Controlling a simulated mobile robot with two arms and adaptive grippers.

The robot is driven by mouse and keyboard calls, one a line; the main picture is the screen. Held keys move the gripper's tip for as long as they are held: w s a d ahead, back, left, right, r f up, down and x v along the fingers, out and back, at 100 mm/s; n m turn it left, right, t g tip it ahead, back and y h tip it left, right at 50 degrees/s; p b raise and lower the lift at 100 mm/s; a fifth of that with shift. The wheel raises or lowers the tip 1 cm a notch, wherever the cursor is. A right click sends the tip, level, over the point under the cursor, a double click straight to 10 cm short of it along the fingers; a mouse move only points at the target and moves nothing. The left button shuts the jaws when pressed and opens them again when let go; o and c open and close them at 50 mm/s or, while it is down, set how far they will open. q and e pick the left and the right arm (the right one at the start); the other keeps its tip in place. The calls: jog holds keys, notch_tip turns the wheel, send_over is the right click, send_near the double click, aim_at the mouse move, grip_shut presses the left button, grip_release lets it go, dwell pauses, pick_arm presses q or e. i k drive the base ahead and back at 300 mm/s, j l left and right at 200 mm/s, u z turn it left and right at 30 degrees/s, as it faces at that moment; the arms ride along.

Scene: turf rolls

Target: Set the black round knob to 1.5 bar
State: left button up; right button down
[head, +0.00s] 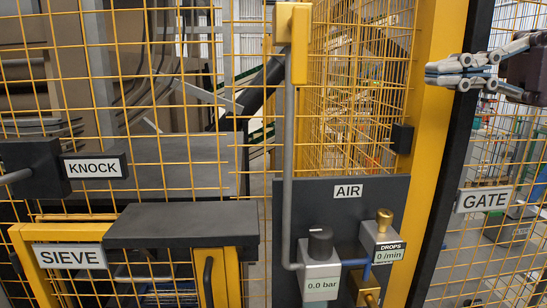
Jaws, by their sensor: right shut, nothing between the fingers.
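The black round knob (320,243) sits on top of a grey regulator block (321,272) on the dark AIR panel (373,190). The display on the block reads 0.0 bar. My right gripper (430,75) is at the upper right, shut and empty, pointing left. It is above and to the right of the knob, well apart from it. My left gripper is not in view.
Beside the knob is a block with a brass knob (384,218) and a DROPS label reading 0 /min. A grey pipe (288,160) runs down left of the panel. Yellow mesh fence, a yellow post (436,130) and a GATE sign (484,199) stand around. KNOCK and SIEVE units are left.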

aim_at(321, 237)
jog(key=k+l, duration=0.6)
jog(key=k, duration=0.2)
